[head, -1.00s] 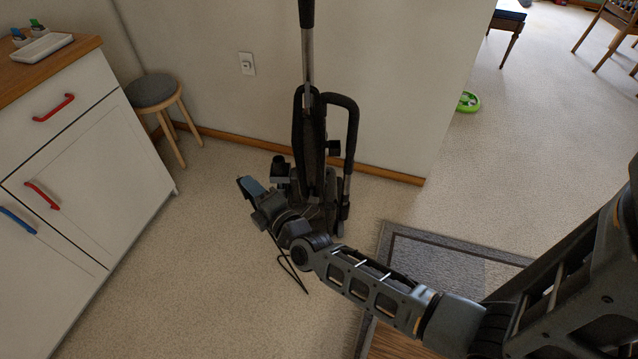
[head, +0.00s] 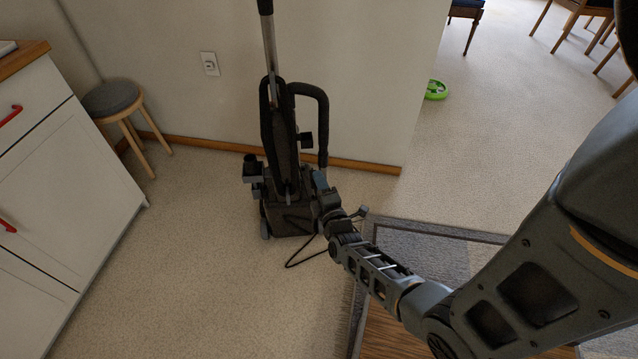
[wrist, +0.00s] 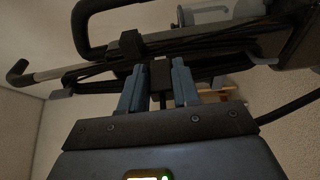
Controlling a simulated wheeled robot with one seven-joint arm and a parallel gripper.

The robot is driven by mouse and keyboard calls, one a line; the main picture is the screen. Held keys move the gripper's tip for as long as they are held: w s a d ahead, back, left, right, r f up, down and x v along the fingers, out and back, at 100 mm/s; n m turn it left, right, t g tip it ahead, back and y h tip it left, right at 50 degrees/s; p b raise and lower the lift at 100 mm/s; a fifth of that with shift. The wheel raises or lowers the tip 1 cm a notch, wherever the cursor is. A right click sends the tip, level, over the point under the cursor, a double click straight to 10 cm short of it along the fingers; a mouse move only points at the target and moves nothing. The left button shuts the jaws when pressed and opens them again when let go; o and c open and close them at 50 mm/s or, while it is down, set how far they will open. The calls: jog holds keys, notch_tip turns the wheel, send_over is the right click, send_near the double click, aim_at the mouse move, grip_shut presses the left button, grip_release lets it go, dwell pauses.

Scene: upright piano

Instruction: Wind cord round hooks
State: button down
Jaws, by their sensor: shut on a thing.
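An upright black vacuum cleaner (head: 285,130) stands against the wall, its long grey handle pointing up. My gripper (head: 320,181) is at the cleaner's lower right side. In the wrist view, its two blue fingers (wrist: 159,90) are closed on a small black piece (wrist: 160,74), apparently the cord's end. The black cord (head: 297,264) hangs in a loop below my gripper near the floor; a stretch of it also shows at the right in the wrist view (wrist: 290,110). The other hook cannot be made out clearly.
A round stool (head: 112,98) stands by the wall at left, beside a white cabinet (head: 75,190). A wall outlet (head: 209,63) is above the skirting. A grey-bordered rug (head: 425,250) lies at right. Carpet is clear in front of the cleaner.

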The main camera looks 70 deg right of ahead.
notch_tip(320, 180, down, 27)
jog(key=b, duration=2.7)
jog(key=w+a+p, duration=0.1)
jog(key=w+a, duration=0.2)
jog(key=w, duration=0.5)
jog(key=w+a+p, duration=0.2)
jog(key=w+a, duration=0.1)
jog(key=w, duration=0.4)
jog(key=shift+w+a+r, duration=0.25)
jog(key=shift+w+r, duration=0.05)
jog(key=shift+w, duration=0.05)
